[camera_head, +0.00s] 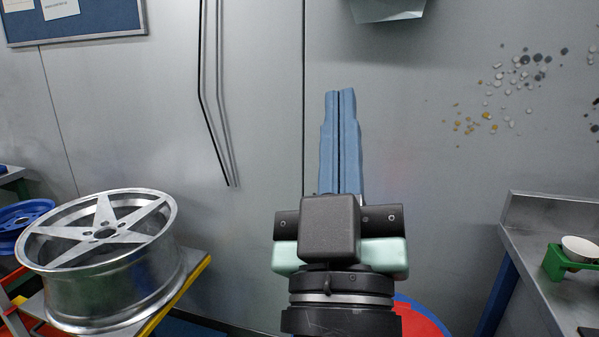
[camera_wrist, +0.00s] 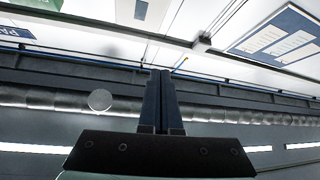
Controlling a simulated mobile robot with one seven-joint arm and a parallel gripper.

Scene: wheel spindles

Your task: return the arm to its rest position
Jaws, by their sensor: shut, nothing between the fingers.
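My gripper (camera_head: 340,92) is in the middle of the head view. Its two long blue fingers point up and lie side by side, shut with nothing between them. In the wrist view the shut fingers (camera_wrist: 160,72) show as dark shapes. They point toward the upper wall and ceiling. The black wrist of my arm (camera_head: 338,285) rises from the bottom edge of the head view. The rest of the arm is out of view.
A silver five-spoke wheel (camera_head: 150,275) rests on a yellow-edged stand at left, with a blue wheel (camera_head: 22,214) behind it. A metal bench (camera_head: 530,245) at right bears a green holder (camera_head: 556,262) with a white cup (camera_head: 580,248). A grey wall (camera_head: 255,240) stands behind my gripper.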

